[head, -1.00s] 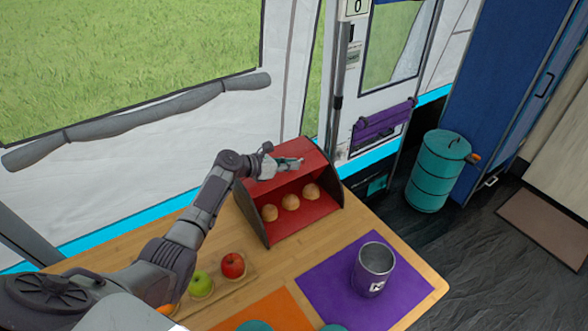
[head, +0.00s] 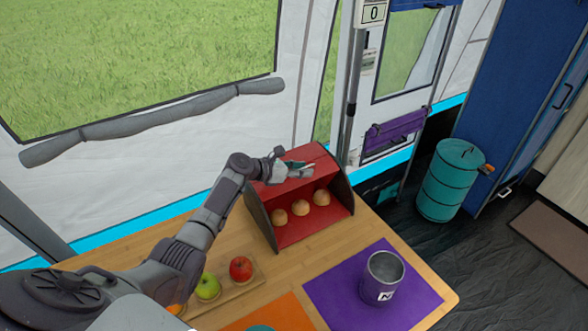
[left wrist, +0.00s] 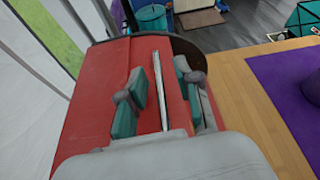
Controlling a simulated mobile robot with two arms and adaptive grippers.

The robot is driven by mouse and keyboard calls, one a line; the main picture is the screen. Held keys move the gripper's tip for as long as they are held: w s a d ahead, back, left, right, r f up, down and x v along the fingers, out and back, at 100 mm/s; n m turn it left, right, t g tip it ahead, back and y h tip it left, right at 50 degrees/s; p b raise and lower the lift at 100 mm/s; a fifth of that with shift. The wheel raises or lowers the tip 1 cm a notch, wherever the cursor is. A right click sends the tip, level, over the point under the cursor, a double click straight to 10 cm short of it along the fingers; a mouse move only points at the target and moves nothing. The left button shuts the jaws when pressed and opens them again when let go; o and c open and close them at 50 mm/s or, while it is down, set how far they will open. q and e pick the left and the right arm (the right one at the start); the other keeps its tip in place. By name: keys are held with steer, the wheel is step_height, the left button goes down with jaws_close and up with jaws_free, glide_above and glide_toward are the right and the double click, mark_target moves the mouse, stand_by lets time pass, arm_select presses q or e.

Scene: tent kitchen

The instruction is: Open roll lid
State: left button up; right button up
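The red bread box (head: 318,225) with dark side panels stands on the wooden table. Its front is open, and three bread rolls (head: 301,208) show inside. The red roll lid (head: 312,156) is up at the top of the box. My left gripper (head: 310,170) is over the lid's front edge. In the left wrist view, the teal fingers of the left gripper (left wrist: 163,92) are apart, on either side of the silver handle (left wrist: 158,85), with gaps visible. The lid (left wrist: 95,100) shows red there too. My right gripper is not in view.
A red apple (head: 240,269) and a green apple (head: 207,286) lie on a board left of the box. A metal cup (head: 381,279) stands on a purple mat (head: 330,287) at the right. The tent wall (head: 130,175) is close behind the table.

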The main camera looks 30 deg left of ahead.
arm_select(q)
steer(key=v, duration=1.1)
steer(key=shift+s+a+r, duration=0.15)
steer(key=shift+s+a, duration=0.05)
steer(key=shift+s, duration=0.1)
